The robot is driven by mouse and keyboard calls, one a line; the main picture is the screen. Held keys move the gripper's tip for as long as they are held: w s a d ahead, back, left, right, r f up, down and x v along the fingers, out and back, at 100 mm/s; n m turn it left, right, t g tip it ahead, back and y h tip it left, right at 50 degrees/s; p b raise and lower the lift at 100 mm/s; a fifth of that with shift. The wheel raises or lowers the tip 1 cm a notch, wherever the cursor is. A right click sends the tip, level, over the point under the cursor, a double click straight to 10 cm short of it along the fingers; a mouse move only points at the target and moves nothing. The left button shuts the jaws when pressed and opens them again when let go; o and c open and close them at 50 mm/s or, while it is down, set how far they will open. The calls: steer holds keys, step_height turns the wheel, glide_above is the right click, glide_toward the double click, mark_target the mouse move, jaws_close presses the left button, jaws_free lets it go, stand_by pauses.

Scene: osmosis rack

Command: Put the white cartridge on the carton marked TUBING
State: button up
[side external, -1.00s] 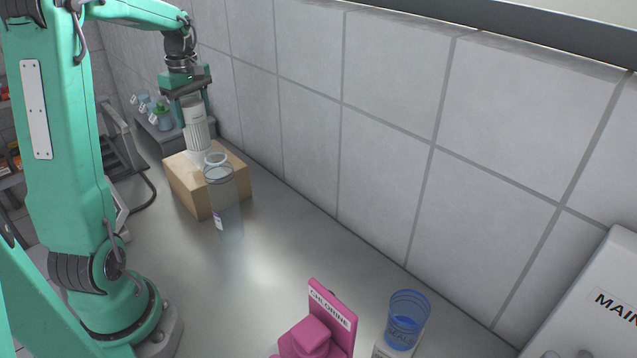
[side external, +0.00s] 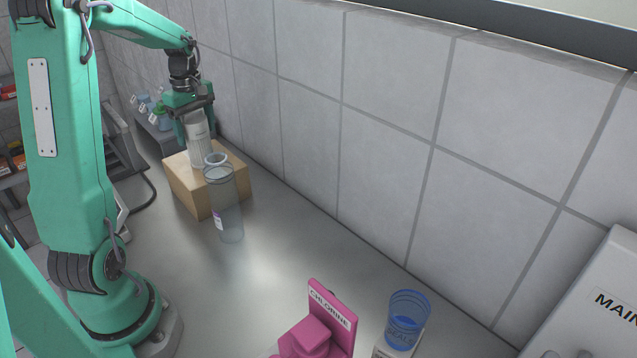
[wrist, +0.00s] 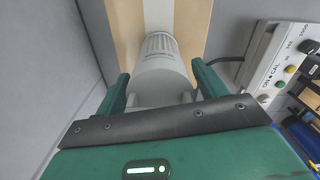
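The white cartridge (side external: 198,145) stands upright on the tan carton (side external: 230,188) in the side external view. In the wrist view its ribbed far part (wrist: 160,45) and wider near part show, with the carton (wrist: 194,30) beyond. My gripper (side external: 197,128) is lowered over the cartridge's upper part. In the wrist view the fingers of my gripper (wrist: 160,78) lie on either side of it, with narrow gaps; they look open around it. The cartridge's foot is partly hidden by a clear vessel in front. No TUBING lettering is readable on the carton.
A clear cylindrical vessel (side external: 223,200) stands close in front of the carton. A pink CHLORINE holder (side external: 325,325) and a blue beaker (side external: 407,320) are at the front. The tiled wall (side external: 385,145) runs behind. A control box (wrist: 275,70) is right in the wrist view.

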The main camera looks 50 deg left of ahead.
steer(key=shift+o, duration=0.4)
steer(key=shift+r, duration=0.15)
step_height(320, 180, up, 12)
steer(key=shift+r, duration=0.1)
stand_by(0.5)
stand_by(0.4)
steer(key=s+d+m+t+y, duration=0.1)
steer(key=s+d+m+t, duration=0.1)
steer(key=d+m, duration=1.1)
steer(key=s+d+f+m+t, duration=0.1)
steer(key=s+d+f+m, duration=0.1)
steer(key=d, duration=0.6)
steer(key=s+d+f+m+t+h, duration=0.1)
steer(key=s+d+f+m+t, duration=0.1)
steer(key=s+d+m, duration=0.3)
steer(key=d+f, duration=0.1)
steer(key=d, duration=0.2)
steer(key=shift+s+t, duration=0.2)
steer(key=shift+t, duration=0.1)
